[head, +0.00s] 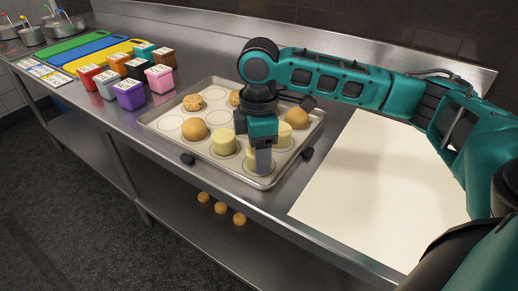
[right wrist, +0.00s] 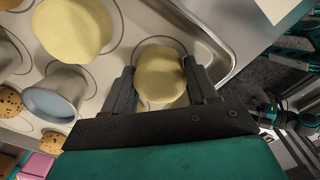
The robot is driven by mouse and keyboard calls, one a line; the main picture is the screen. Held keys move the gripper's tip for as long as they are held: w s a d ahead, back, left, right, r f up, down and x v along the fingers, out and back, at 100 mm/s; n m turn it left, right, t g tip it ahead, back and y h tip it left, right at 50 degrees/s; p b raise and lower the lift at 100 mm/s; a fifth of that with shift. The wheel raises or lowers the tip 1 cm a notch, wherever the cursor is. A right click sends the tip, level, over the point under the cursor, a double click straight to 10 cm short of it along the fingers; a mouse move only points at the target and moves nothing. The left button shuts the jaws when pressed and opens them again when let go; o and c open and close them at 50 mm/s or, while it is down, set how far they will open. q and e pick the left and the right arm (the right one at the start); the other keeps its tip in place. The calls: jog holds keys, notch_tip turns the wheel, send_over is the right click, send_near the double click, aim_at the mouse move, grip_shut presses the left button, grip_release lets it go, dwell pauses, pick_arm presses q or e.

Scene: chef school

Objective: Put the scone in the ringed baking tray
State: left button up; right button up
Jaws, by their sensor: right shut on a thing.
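The ringed baking tray (head: 152,122) lies on the steel counter, with pale yellow scones, golden buns and speckled cookies on it. My right gripper (head: 263,168) points down over the near right part of the tray. In the right wrist view, its fingers (right wrist: 160,72) are shut on a pale round scone (right wrist: 160,76). The scone is over or in a ring; I cannot tell whether it touches the tray. Another pale scone (head: 224,142) stands to the left. My arm hides some of the tray's middle. My left gripper is not in view.
A larger pale round (right wrist: 72,28) and a metal cup-like piece (right wrist: 55,95) are near the held scone. A white mat (head: 365,175) lies clear on the right. Coloured tubs (head: 130,95) stand left of the tray. Round buns (head: 220,208) lie on the lower shelf.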

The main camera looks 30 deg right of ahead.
jog(key=o, duration=1)
jog(key=shift+o, duration=0.2)
jog(key=shift+r, duration=0.1)
notch_tip(320, 180, up, 12)
jog(key=p, duration=0.2)
jog(key=shift+a, duration=0.1)
